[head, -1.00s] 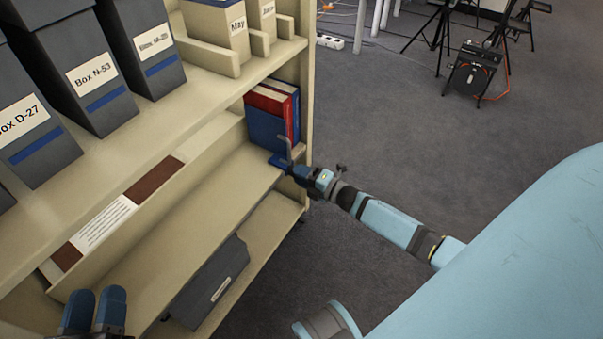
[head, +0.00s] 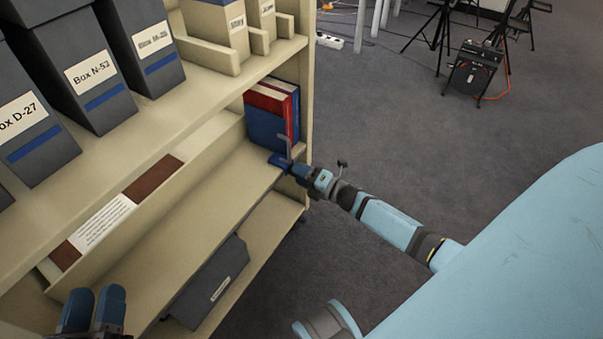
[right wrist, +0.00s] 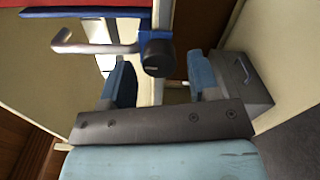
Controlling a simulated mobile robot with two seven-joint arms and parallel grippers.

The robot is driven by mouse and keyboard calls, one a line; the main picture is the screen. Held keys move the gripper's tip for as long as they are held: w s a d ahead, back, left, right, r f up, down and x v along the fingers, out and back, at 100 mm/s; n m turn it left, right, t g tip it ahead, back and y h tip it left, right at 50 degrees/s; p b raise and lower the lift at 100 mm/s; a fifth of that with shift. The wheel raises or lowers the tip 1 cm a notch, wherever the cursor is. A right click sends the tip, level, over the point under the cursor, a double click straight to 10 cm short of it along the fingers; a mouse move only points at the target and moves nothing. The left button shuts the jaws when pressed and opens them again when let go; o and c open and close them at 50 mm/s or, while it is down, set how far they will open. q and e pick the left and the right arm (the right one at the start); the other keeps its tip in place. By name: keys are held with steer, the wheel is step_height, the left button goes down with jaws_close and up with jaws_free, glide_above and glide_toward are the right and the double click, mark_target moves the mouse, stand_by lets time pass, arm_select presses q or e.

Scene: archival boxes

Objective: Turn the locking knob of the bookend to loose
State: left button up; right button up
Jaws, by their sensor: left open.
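The locking knob (right wrist: 157,57) is a dark round cylinder with a pale grey bent lever (right wrist: 95,47) reaching left in the right wrist view. The lever also shows as a thin grey upright piece in the head view (head: 286,145), in front of the books. The bookend's body is hard to make out. My right gripper (head: 284,163) is at the shelf's end below the books. Its blue fingers are apart, one on each side of the knob in the right wrist view; contact cannot be told. My left gripper (head: 95,310) is open and empty at the lower left.
Red and blue books (head: 270,115) stand at the end of the middle shelf (head: 200,205). Grey archival boxes (head: 95,75) stand on the shelf above. A dark box (head: 212,283) lies on the lower shelf. The floor to the right is clear nearby.

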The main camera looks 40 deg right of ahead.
arm_select(q)
steer(key=shift+s+f, duration=0.15)
steer(key=shift+f, duration=0.1)
steer(key=shift+a+r+t+p, duration=0.15)
steer(key=shift+r+t+p, duration=0.15)
steer(key=shift+r+p, duration=0.55)
steer(key=shift+a+r+t+p, duration=0.15)
steer(key=shift+r+t+p, duration=0.15)
steer(key=shift+r+p, duration=0.55)
arm_select(e)
steer(key=shift+v, duration=6.9)
arm_select(q)
steer(key=shift+n, duration=0.3)
